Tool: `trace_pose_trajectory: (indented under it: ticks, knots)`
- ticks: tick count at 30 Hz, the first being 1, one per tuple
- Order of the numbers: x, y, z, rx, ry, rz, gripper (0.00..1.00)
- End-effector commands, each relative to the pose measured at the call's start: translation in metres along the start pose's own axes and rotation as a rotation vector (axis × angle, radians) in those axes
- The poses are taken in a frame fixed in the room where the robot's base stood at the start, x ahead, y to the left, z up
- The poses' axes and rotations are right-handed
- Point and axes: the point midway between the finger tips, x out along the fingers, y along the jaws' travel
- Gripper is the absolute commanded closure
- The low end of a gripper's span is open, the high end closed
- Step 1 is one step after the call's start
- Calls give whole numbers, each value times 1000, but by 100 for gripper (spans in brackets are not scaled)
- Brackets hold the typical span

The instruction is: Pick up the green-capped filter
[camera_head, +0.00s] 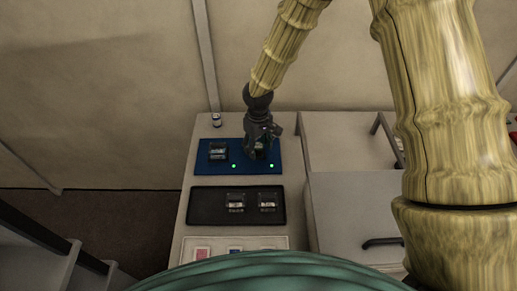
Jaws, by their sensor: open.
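My gripper (262,147) is open and points down over the right part of a blue tray (204,168). It largely covers a small dark item with a faint greenish tint (261,145), seen at its fingers. I cannot tell whether this is the green-capped filter or whether the fingers touch it. A dark, pale-labelled unit (218,151) sits at the left of the blue tray. No green cap shows clearly. Two small green lights (233,166) glow near the tray's front edge.
A black tray (250,219) in front holds two dark units (235,201). A white tray (228,242) with coloured pieces lies nearest. A small pale jar (216,120) stands at the back. Grey cabinets (345,205) with dark handles adjoin on the right.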

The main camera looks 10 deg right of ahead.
Motion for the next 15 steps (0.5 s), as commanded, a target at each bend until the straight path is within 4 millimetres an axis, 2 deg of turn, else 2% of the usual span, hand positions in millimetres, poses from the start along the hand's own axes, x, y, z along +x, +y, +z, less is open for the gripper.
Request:
trace_pose_trajectory:
  ticks: [4,11,15]
  knots:
    - [0,0,0,0,0,0,46]
    - [0,0,0,0,0,0,87]
    - [0,0,0,0,0,0,90]
